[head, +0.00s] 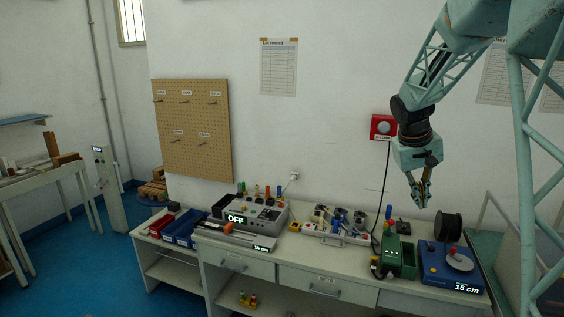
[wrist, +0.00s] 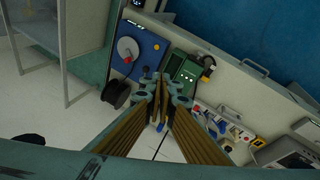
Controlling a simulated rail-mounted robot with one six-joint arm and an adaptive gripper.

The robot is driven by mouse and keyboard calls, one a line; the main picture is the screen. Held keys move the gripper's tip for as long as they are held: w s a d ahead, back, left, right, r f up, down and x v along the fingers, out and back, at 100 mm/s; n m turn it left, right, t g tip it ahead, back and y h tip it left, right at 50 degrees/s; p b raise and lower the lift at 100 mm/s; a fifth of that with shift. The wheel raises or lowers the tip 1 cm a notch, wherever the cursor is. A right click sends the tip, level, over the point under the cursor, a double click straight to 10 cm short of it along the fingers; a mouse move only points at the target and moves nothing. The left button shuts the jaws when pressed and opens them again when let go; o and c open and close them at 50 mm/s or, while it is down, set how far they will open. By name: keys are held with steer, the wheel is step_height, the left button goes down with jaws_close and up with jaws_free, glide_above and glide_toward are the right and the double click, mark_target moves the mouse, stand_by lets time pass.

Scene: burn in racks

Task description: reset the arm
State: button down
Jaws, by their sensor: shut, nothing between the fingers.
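My gripper (head: 421,194) hangs fingers-down from my raised arm, above the right part of the bench. In the wrist view my gripper (wrist: 160,122) shows with its fingertips close together and nothing held between them. The gripper is clear of the bench and touches nothing. Below it stand the green device (head: 409,262) and the blue device (head: 436,265) with a "15 cm" display. They also show in the wrist view, the green device (wrist: 183,72) just beyond the fingertips and the blue device (wrist: 147,45) to its left.
A grey unit (head: 262,214) with an "OFF" display, blue bins (head: 182,228) and a power strip (head: 326,235) crowd the bench. A black spool (head: 448,226) stands at the back right. A red wall box (head: 383,127) with a hanging cable is left of my arm. The air around my gripper is free.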

steer(key=s+a+r+y, duration=0.1)
steer(key=s+a+r, duration=0.35)
steer(key=s, duration=0.45)
steer(key=s+a+r, duration=0.4)
steer(key=s+a, duration=0.1)
steer(key=s, duration=0.3)
steer(key=s+a+r+y, duration=0.1)
steer(key=s+a+r, duration=0.35)
steer(key=s, duration=0.45)
steer(key=s+a, duration=0.3)
steer(key=s, duration=0.6)
steer(key=s+a+f+t+y, duration=0.1)
steer(key=s+a, duration=0.2)
steer(key=s, duration=0.6)
steer(key=s+a+f, duration=0.1)
steer(key=s+a, duration=0.2)
steer(key=s, duration=0.6)
steer(key=shift+s+a+f+n+t+y, duration=0.25)
steer(key=shift+s+a+n+t+y, duration=0.05)
steer(key=shift+s+t+y, duration=0.1)
